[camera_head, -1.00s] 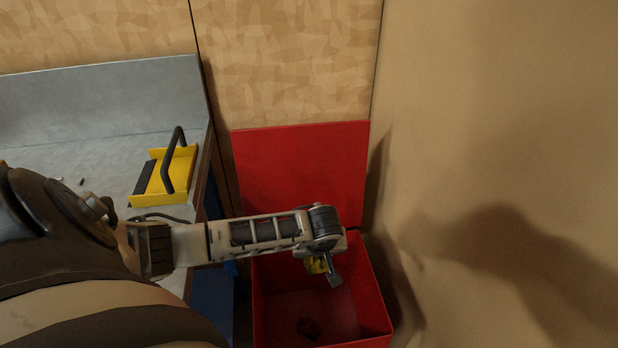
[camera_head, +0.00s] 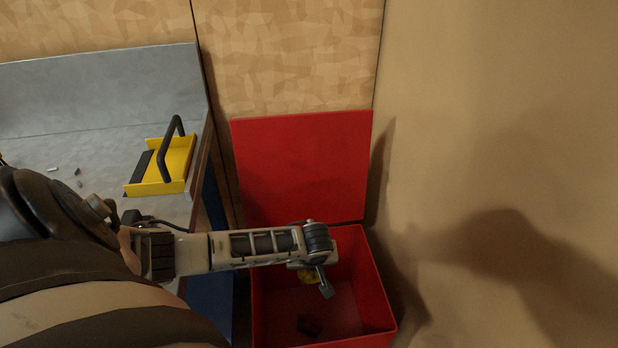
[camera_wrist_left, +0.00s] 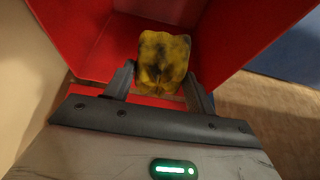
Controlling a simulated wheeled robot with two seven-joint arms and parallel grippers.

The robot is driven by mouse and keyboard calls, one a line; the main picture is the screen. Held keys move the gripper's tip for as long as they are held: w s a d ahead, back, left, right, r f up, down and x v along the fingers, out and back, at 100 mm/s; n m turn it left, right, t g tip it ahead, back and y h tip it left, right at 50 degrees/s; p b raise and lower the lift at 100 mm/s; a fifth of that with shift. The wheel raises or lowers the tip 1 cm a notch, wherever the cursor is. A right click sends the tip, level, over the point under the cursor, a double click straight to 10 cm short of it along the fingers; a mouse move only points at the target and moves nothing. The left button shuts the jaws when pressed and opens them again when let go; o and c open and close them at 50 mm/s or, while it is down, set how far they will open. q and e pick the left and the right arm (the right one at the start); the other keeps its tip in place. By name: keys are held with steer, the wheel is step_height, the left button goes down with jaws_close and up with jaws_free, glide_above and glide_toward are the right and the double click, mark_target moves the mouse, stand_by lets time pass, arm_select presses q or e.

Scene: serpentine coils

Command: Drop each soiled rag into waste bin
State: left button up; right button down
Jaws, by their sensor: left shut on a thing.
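My left gripper (camera_head: 318,282) reaches over the open red waste bin (camera_head: 380,300), fingers pointing down into its mouth. It is shut on a soiled rag, yellow with dark stains; the rag (camera_wrist_left: 163,62) shows between the fingers in the left wrist view, with the red bin walls (camera_wrist_left: 70,35) around and beyond it. In the head view the rag (camera_head: 308,276) is partly hidden by my gripper. My right gripper is not in view.
The bin's red lid (camera_head: 300,165) stands open against the wall behind. A grey workbench (camera_head: 95,150) at left carries a yellow tool with a black handle (camera_head: 170,165) and several small bits. A tan wall closes off the right side.

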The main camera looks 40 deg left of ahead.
arm_select(q)
steer(key=o, duration=1)
steer(key=shift+c, duration=0.2)
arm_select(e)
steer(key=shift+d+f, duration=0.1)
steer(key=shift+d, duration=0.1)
arm_select(q)
steer(key=shift+r, duration=0.1)
steer(key=p+v, duration=0.2)
steer(key=v, duration=1.3)
steer(key=shift+d+r, duration=0.25)
steer(key=shift+r, duration=0.1)
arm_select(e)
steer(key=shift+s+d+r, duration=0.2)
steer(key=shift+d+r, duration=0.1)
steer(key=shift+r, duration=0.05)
arm_select(q)
steer(key=shift+s, duration=0.15)
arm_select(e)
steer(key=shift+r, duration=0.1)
